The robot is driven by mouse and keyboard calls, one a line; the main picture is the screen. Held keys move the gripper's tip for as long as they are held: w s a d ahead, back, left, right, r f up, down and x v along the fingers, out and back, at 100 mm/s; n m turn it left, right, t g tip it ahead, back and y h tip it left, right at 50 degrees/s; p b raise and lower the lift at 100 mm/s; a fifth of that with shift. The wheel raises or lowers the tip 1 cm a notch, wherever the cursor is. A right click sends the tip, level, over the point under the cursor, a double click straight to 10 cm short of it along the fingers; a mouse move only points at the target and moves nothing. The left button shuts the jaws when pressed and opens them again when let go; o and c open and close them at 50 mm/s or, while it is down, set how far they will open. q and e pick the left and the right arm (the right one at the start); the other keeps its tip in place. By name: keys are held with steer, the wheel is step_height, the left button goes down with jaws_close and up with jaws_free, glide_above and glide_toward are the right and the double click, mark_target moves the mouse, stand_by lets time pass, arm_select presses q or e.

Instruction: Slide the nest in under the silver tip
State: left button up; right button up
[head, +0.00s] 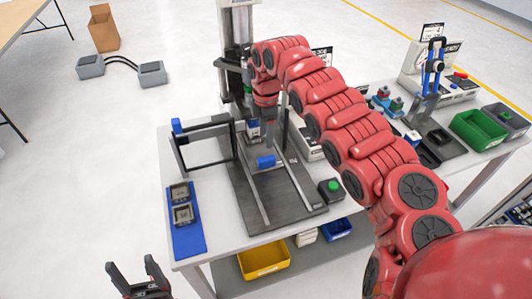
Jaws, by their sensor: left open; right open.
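A press station with a dark base plate (290,208) and two pale rails stands on the table. What looks like the nest, with a blue block (266,161) at its front, sits between the rails near the column (237,50). My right gripper (262,128) is open, pointing down above and just behind the blue block. It is small and partly merged with the dark press parts, so contact cannot be told. The silver tip cannot be made out behind my red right arm. My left gripper (133,272) is open and empty at the bottom left, off the table's front edge.
A blue mat (188,240) holds two dark square parts (180,193). A black frame with a blue knob (176,126) stands left of the press. A green-button box (330,190) is right of the rails. A yellow bin (264,262) sits on the lower shelf.

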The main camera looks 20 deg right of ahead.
step_height(320, 180, up, 7)
steer(key=b, duration=0.1)
steer(key=shift+f, duration=0.15)
stand_by(0.3)
